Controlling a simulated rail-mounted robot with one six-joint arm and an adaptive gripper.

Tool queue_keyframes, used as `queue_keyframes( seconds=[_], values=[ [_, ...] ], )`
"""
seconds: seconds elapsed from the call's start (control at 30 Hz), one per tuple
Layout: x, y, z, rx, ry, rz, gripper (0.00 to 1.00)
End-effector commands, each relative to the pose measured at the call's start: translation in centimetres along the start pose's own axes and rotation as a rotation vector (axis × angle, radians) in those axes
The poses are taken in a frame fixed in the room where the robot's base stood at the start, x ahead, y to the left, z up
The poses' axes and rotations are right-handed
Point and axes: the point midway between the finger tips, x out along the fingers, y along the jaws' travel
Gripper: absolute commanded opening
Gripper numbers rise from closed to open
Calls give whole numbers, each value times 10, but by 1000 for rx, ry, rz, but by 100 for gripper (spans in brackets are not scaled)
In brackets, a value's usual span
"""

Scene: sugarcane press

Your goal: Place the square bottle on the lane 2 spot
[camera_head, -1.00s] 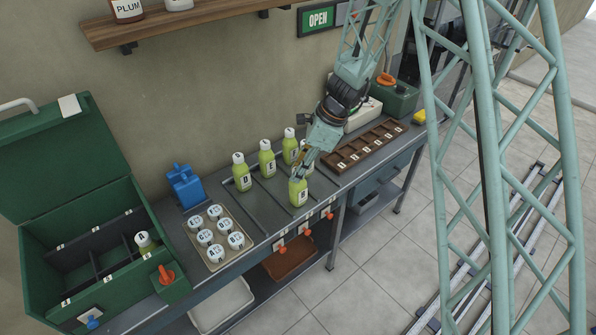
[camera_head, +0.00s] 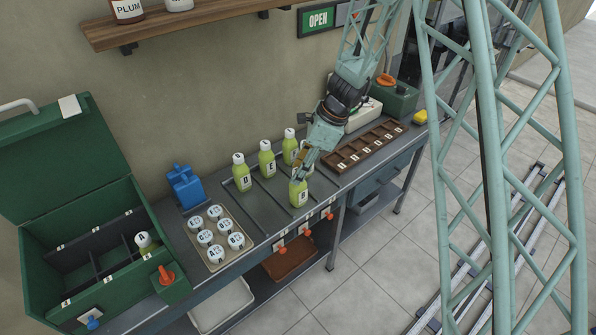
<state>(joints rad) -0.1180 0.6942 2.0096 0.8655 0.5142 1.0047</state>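A square green bottle marked B (camera_head: 299,193) stands upright near the front of the bench lanes. My gripper (camera_head: 303,172) is at the top of this bottle, with its fingers around or just above the neck. The fingers are too small and overlapped to show whether they grip it. Bottles marked D (camera_head: 241,173) and E (camera_head: 267,160) stand at the back of the lanes. Another green bottle (camera_head: 290,147) stands to their right, partly hidden behind my gripper. The lanes (camera_head: 268,203) are grey strips parted by thin rails. Their numbers are not readable.
A tray of round white-lidded jars (camera_head: 243,257) and a blue jug (camera_head: 185,187) stand left of the lanes. An open green box (camera_head: 40,297) holds a bottle marked A (camera_head: 145,242). A brown divided tray (camera_head: 343,162) lies to the right. Orange knobs (camera_head: 307,233) line the front edge.

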Motion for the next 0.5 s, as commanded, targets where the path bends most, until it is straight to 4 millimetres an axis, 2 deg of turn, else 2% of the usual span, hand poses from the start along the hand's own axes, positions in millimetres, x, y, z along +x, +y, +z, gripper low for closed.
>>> queue_keyframes(
  seconds=[0.5],
  values=[
    [-68,-1,0,-1,-1,-2,36]
  ],
)
